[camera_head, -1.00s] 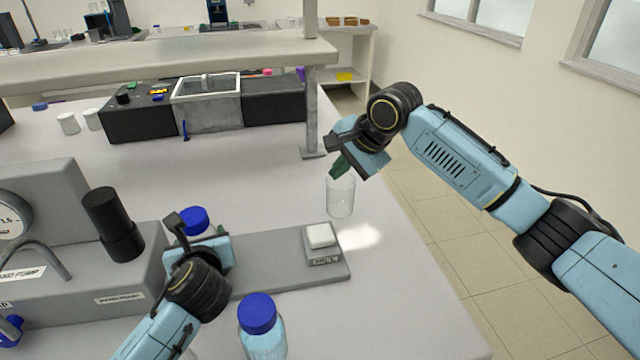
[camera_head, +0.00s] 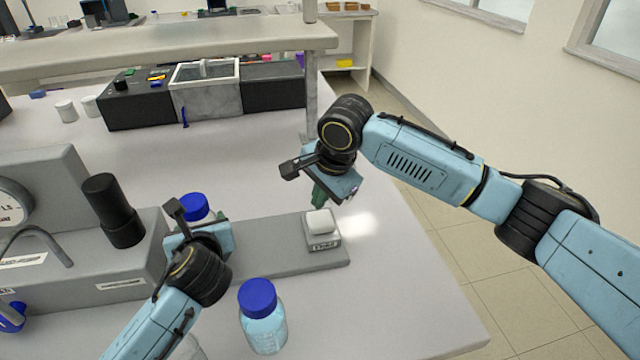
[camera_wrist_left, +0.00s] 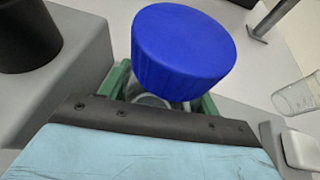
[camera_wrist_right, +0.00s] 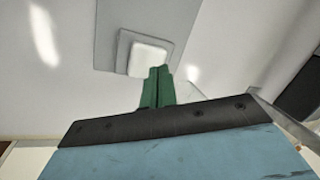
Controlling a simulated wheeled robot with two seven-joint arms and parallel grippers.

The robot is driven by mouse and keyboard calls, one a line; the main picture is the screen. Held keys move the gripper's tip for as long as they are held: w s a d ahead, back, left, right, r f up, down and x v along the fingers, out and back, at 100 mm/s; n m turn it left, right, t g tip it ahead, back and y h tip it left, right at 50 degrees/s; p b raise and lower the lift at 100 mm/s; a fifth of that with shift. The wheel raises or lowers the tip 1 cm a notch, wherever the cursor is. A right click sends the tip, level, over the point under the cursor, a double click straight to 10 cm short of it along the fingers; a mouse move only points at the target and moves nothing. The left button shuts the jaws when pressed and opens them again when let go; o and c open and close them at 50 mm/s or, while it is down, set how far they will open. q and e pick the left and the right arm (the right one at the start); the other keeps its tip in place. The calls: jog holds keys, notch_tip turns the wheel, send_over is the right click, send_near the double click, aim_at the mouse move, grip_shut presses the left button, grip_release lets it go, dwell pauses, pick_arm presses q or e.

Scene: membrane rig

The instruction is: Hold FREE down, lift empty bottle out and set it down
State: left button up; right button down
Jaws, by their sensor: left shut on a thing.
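The grey block with a white button on top (camera_head: 321,222) stands at the right end of the grey base plate; its label is too small to read. My right gripper (camera_head: 318,200) has its green fingers together, above the button; I cannot tell whether they touch it. In the right wrist view the fingertips (camera_wrist_right: 157,70) overlap the button's edge (camera_wrist_right: 148,60). My left gripper (camera_head: 203,228) is shut on a blue-capped bottle (camera_head: 194,206) beside the pump housing. The left wrist view shows its cap (camera_wrist_left: 183,45) with green fingers either side; its contents are hidden.
A second blue-capped bottle (camera_head: 262,322), with pale blue contents, stands on the bench in front of the plate. A clear glass vessel (camera_wrist_left: 298,95) shows at the right of the left wrist view. A black cylinder (camera_head: 113,210) rises from the grey housing. The right bench surface is largely clear.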

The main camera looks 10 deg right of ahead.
aim_at(192, 207)
pick_arm(q)
jog(key=shift+f, duration=0.1)
pick_arm(e)
jog(key=shift+f, duration=0.35)
jog(key=shift+f, duration=0.4)
jog(key=shift+f, duration=1.25)
jog(key=shift+s+f, duration=0.15)
jog(key=shift+f, duration=0.15)
pick_arm(q)
jog(key=shift+r, duration=0.2)
jog(key=shift+r, duration=2.95)
pick_arm(e)
jog(key=shift+f, duration=0.1)
